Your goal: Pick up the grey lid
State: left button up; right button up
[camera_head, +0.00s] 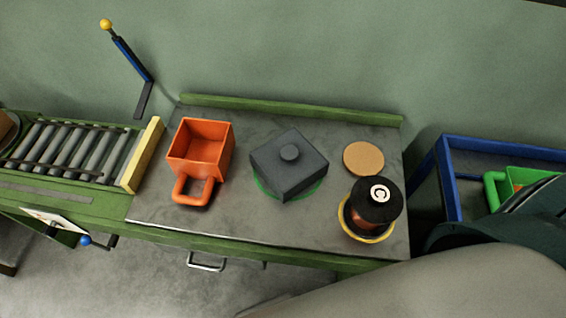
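What lies under the lid is hidden. Neither of my grippers shows in the head view. Large pale and dark teal parts, which look like my own arm, fill the lower right corner.
An orange handled bin (200,150) stands left of the lid. To the right are a tan disc (364,158) and a black-topped spool marked C (377,200) on a yellow-rimmed disc. A green ledge (290,110) runs behind. A roller conveyor (70,150) adjoins left; a blue-framed cart (447,180) stands right.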

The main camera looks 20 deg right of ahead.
aim_at(288, 164)
jog(key=z, duration=0.3)
jog(key=j+z, duration=0.6)
jog(key=k+j, duration=0.1)
jog(key=j, duration=0.3)
jog(key=k+j+z, duration=0.1)
jog(key=j, duration=0.25)
jog(key=k+j, duration=0.1)
jog(key=j, duration=0.3)
jog(key=k+j+z, duration=0.1)
jog(key=j, duration=0.3)
jog(key=k+j, duration=0.1)
jog(key=j, duration=0.25)
